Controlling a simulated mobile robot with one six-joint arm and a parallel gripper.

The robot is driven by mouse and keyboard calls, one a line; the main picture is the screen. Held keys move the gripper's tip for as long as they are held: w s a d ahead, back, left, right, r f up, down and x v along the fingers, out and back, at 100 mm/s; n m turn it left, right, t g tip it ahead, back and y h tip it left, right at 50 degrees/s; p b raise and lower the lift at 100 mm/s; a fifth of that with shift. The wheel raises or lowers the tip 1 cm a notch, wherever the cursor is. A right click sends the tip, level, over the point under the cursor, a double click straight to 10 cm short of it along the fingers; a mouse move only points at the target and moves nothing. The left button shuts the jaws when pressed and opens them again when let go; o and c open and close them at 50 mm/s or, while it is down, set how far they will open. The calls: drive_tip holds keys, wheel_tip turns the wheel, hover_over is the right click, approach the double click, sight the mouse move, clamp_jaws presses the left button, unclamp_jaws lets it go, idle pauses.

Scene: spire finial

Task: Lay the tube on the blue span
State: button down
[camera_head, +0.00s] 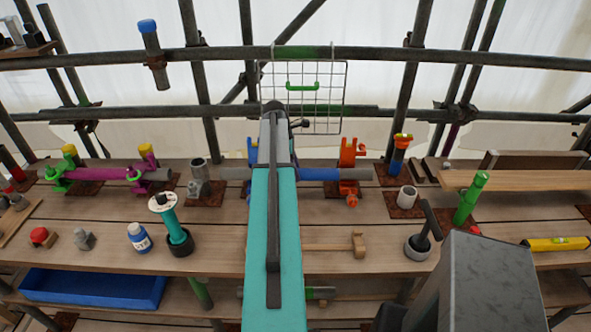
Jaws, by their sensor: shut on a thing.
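A horizontal grey bar with a blue span (320,174) runs across the back of the upper plank shelf, between a blue clamp (253,151) and an orange clamp (349,153). My teal arm crosses the picture's middle and covers part of the bar. My gripper and anything in it are hidden behind the arm, so I cannot make out a held tube. Several tube-like things stand about: a grey upright one (198,170), a short pale one (407,197) and a green one (470,200). I cannot tell whether one of these is the task's tube.
A magenta bar (100,174) in green and magenta clamps lies at the left. A teal-and-white spool (168,218), a blue-labelled bottle (139,237) and a mallet (356,245) occupy the front. A wire basket (325,115) hangs from scaffold rails. A blue tray (92,288) sits below.

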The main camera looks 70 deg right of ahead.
drive_tip(key=shift+r, duration=0.1)
drive_tip(key=shift+c, duration=2.2)
unclamp_jaws()
drive_tip(key=shift+p+v, duration=1.55)
drive_tip(key=shift+v, duration=2.9)
drive_tip(key=shift+a, duration=0.1)
